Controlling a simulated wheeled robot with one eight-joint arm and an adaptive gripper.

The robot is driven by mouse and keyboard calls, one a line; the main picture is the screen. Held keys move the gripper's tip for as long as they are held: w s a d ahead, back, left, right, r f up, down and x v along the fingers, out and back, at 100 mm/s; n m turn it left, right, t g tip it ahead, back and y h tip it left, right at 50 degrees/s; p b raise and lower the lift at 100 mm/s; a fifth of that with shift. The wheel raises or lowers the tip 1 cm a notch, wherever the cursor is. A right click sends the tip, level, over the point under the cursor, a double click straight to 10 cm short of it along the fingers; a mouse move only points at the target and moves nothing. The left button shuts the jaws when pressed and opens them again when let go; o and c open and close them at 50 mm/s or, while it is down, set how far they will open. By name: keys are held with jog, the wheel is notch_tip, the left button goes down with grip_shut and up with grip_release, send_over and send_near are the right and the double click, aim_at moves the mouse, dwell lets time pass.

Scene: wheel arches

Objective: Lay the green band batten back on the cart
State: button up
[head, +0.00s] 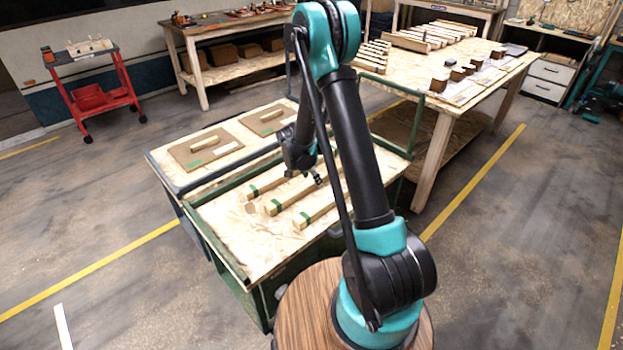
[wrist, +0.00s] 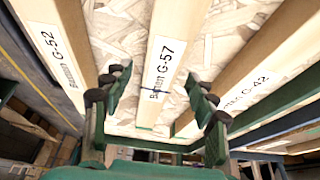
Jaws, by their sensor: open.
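My gripper (wrist: 160,92) is open in the wrist view. Its fingers stand on either side of a pale batten labelled G-57 (wrist: 168,30), with gaps visible. A batten labelled G-52 (wrist: 62,35) lies to its left, and another labelled batten (wrist: 245,68) to its right. In the head view my gripper (head: 318,178) is over the green cart (head: 220,245), where green-banded battens (head: 312,215) lie side by side on the wooden top. My arm hides part of them. I cannot tell whether the G-57 batten touches the top.
A second cart top (head: 165,168) behind holds brown boards (head: 180,155) with wood pieces. A long workbench (head: 470,85) with blocks stands at right, a red trolley (head: 92,97) at back left. The cart's green rim (wrist: 150,144) runs close under my fingers.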

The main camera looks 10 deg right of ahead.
jog(key=v, duration=1.1)
jog(key=shift+a+r, duration=0.15)
jog(key=shift+r, duration=0.15)
jog(key=shift+s, duration=0.2)
jog(key=s+d+r+n+y, duration=0.1)
jog(key=s+d+r+n, duration=0.2)
jog(key=s, duration=0.4)
jog(key=s+d+r+n+y, duration=0.1)
jog(key=s+d+r+n, duration=0.25)
jog(key=s, duration=0.35)
jog(key=s+d+f+n+t+y, duration=0.1)
jog(key=s+n, duration=0.3)
jog(key=s, duration=1)
jog(key=shift+d+f+n+t+y, duration=0.35)
jog(key=shift+d+f+t, duration=0.1)
jog(key=shift+f, duration=0.1)
